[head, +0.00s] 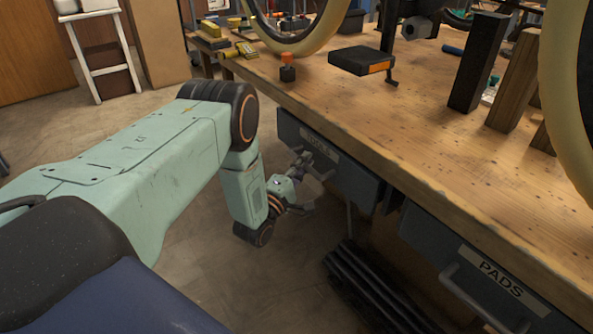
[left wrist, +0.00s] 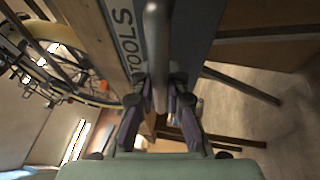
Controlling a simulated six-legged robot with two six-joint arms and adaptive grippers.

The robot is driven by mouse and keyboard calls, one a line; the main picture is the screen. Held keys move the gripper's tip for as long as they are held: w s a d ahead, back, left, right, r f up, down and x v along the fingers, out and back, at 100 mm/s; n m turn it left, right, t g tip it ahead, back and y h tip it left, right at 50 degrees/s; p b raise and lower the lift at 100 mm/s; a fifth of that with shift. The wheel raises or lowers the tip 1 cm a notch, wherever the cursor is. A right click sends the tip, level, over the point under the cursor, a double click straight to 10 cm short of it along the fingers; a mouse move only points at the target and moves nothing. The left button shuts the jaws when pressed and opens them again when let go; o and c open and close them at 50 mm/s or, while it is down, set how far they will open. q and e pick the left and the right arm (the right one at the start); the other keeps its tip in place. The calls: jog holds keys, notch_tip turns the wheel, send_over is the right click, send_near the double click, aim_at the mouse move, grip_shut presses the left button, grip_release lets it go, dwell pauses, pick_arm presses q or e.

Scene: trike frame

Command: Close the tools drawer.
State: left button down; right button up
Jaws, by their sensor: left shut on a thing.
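The tools drawer (head: 345,172) is a dark grey front under the workbench edge, with a pale TOOLS label. Its front also shows in the left wrist view (left wrist: 188,40), with the label beside a grey bar handle (left wrist: 156,45). My left gripper (head: 304,165) is at this drawer front in the head view. In the left wrist view its two fingers (left wrist: 159,106) are shut on the handle, one on each side. The gripper partly hides the handle in the head view. I cannot tell how far the drawer stands out. My right gripper is not in view.
The wooden workbench (head: 420,125) carries a black block with an orange end (head: 362,61), upright wood blocks and wheels. A PADS drawer (head: 470,270) is to the right. Dark ribbed material (head: 370,290) is below. Open floor (head: 290,275) lies beneath my left arm.

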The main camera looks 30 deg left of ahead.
pick_arm(q)
jog(key=shift+w+d+r, duration=0.1)
jog(key=shift+w+d, duration=0.15)
jog(key=shift+w, duration=0.4)
jog(key=c, duration=1.3)
grip_release()
jog(key=shift+c, duration=0.2)
jog(key=s+f, duration=0.2)
jog(key=s, duration=0.9)
jog(key=shift+s+f, duration=0.15)
jog(key=shift+s, duration=0.25)
